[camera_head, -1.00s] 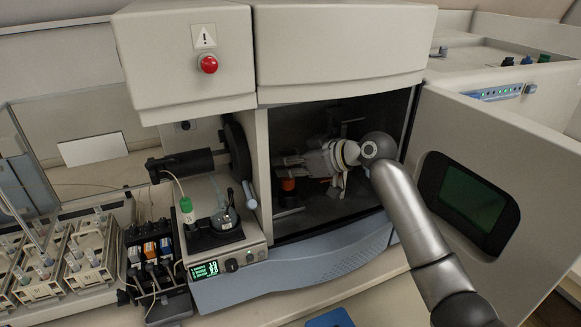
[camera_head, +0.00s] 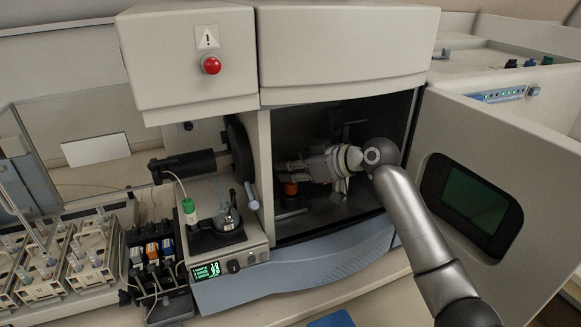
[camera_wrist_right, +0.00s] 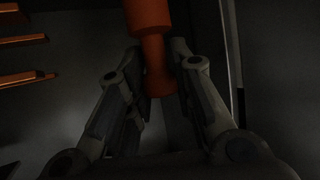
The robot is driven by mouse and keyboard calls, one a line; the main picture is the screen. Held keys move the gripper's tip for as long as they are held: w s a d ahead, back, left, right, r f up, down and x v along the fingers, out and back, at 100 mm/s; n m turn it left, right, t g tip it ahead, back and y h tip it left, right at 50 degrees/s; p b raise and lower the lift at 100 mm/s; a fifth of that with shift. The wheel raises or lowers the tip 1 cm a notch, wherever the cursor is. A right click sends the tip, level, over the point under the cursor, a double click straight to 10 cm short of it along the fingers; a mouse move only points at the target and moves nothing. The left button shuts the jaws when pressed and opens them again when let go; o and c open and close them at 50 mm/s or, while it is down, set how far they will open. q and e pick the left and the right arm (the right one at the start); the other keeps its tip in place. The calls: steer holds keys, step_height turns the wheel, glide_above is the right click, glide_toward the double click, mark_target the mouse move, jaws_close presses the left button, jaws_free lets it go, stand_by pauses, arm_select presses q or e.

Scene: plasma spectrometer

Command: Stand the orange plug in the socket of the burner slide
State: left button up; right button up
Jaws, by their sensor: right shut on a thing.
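The orange plug (camera_head: 290,189) is inside the dark open chamber, near its left side. It also shows in the wrist view (camera_wrist_right: 148,18), with its narrower neck between the fingers. My right gripper (camera_head: 297,172) reaches into the chamber from the right and is shut on the plug; its fingers also show in the wrist view (camera_wrist_right: 160,80). The socket of the burner slide cannot be made out in the dark chamber, and I cannot tell whether the plug touches it. My left gripper is not in view.
The chamber's door (camera_head: 490,165) stands open at the right. The chamber's left wall and a pump unit (camera_head: 215,235) stand close on the left. Copper-coloured bars (camera_wrist_right: 28,78) show at the left of the wrist view. Sample racks (camera_head: 75,262) stand far left.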

steer(key=shift+f+b, duration=0.9)
steer(key=shift+f, duration=0.6)
stand_by(0.3)
steer(key=o, duration=1)
steer(key=shift+r, duration=0.1)
step_height(320, 180, up, 10)
steer(key=shift+f, duration=0.1)
steer(key=shift+s, duration=0.1)
steer(key=s+d, duration=0.1)
steer(key=s, duration=0.1)
steer(key=s+d+p, duration=0.1)
steer(key=s, duration=0.2)
steer(key=s+d+r, duration=0.1)
steer(key=s, duration=0.2)
steer(key=shift+s+d, duration=0.1)
steer(key=shift+d, duration=0.15)
